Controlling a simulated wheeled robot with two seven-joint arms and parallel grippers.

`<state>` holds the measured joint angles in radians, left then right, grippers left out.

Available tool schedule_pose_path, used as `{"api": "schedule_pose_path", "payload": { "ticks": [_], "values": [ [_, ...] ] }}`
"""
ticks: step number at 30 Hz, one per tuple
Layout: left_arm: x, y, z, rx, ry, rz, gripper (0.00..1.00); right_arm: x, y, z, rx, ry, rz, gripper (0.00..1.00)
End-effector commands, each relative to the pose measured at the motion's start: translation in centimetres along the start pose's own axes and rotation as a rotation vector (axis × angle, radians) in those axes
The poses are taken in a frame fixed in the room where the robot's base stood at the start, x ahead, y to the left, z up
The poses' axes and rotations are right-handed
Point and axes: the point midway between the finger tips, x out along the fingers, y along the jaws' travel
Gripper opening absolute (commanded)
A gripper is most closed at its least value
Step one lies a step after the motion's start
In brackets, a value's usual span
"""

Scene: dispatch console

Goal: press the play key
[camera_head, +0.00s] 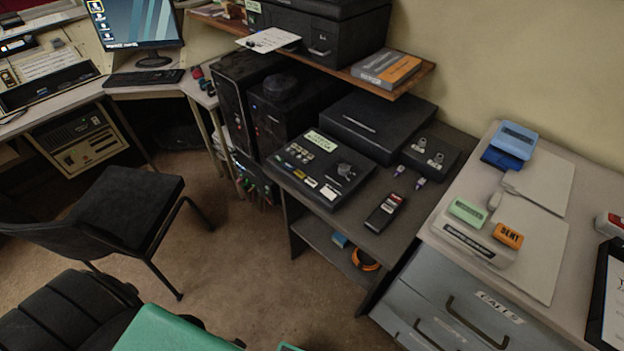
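A black console device (320,170) with a light green display, small keys and a round knob lies on the dark desk in the middle. Several pale, dark and yellow keys run along its front edge. The key labels are too small to read, so I cannot tell which one is the play key. Neither of my grippers shows in the head view.
A black handheld device (385,211) lies right of the console device, near a black box with two knobs (429,156). A flat black box (376,125) stands behind. A grey drawer cabinet (455,305) stands at right. A black chair (120,215) stands at left, with open floor between.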

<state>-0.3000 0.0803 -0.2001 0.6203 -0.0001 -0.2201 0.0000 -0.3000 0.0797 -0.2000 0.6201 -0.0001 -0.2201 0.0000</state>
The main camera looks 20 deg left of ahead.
Motion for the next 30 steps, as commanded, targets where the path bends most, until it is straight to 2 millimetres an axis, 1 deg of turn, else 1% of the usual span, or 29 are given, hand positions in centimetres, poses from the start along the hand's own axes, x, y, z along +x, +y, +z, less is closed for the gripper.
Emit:
{"api": "schedule_pose_path", "payload": {
  "ticks": [9,10,11,12,14,15,30],
  "values": [
    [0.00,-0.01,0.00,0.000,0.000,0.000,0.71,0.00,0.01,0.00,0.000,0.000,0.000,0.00],
    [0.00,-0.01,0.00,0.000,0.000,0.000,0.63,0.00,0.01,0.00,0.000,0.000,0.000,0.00],
    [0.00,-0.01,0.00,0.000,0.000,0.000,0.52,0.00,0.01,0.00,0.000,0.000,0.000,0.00],
    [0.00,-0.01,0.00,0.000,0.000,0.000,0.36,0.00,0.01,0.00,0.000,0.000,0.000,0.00],
    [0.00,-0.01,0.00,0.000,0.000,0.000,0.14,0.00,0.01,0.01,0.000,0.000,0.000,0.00],
    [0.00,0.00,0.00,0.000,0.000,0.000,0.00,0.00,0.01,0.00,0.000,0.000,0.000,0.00],
    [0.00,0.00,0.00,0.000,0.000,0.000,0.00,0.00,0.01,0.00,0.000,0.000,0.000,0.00]
  ]
}}
